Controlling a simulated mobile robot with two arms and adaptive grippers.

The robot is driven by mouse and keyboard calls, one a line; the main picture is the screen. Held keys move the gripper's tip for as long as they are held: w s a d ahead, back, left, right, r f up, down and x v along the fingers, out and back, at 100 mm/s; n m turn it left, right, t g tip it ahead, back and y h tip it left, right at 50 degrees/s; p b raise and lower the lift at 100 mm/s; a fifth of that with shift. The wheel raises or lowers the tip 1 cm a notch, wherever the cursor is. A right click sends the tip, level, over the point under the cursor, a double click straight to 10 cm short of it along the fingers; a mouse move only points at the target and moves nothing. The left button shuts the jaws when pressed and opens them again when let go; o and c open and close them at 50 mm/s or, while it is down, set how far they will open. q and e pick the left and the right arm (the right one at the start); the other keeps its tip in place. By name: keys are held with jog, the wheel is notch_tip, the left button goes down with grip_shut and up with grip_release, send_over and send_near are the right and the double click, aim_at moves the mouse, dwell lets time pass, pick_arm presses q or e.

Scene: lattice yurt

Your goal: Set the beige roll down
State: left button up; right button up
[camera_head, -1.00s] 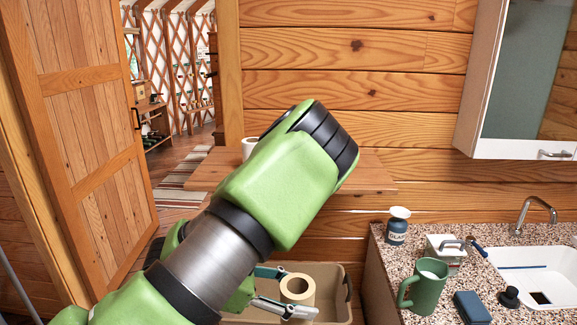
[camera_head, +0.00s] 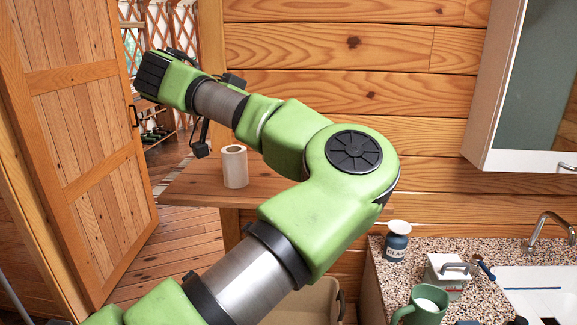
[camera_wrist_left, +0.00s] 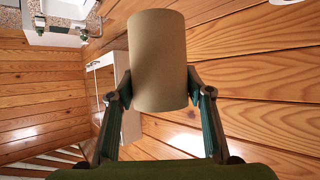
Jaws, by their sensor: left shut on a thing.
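The beige roll (camera_wrist_left: 158,50) is held between the two fingers of my left gripper (camera_wrist_left: 158,88) in the left wrist view. The fingers press on its opposite sides and nothing touches its visible far end. In the head view my left arm reaches across and folds back to the upper left. Its gripper and the beige roll do not show in that view. My right gripper is in neither view.
A white roll (camera_head: 235,168) stands upright on the wooden shelf (camera_head: 190,188), which has bare wood beside it. A beige bin (camera_head: 305,305) is below, partly behind my arm. A speckled counter (camera_head: 385,270) at right holds a bottle (camera_head: 396,242) and a green mug (camera_head: 425,306).

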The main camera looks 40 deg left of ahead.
pick_arm(q)
jog(key=w+f+p, duration=0.3)
jog(key=w+f, duration=0.1)
jog(key=w+a+f+p, duration=0.1)
jog(key=w+f+p, duration=0.1)
jog(key=w+f, duration=0.2)
jog(key=w+a+f+p, duration=0.1)
jog(key=w+f+p, duration=0.2)
jog(key=w, duration=0.1)
jog(key=shift+w+f+p, duration=0.3)
jog(key=shift+w+f, duration=0.05)
jog(key=shift+f, duration=0.05)
jog(key=shift+a+f, duration=0.15)
jog(key=shift+f, duration=0.35)
jog(key=o, duration=0.7)
jog(key=shift+f, duration=0.1)
jog(key=o, duration=0.4)
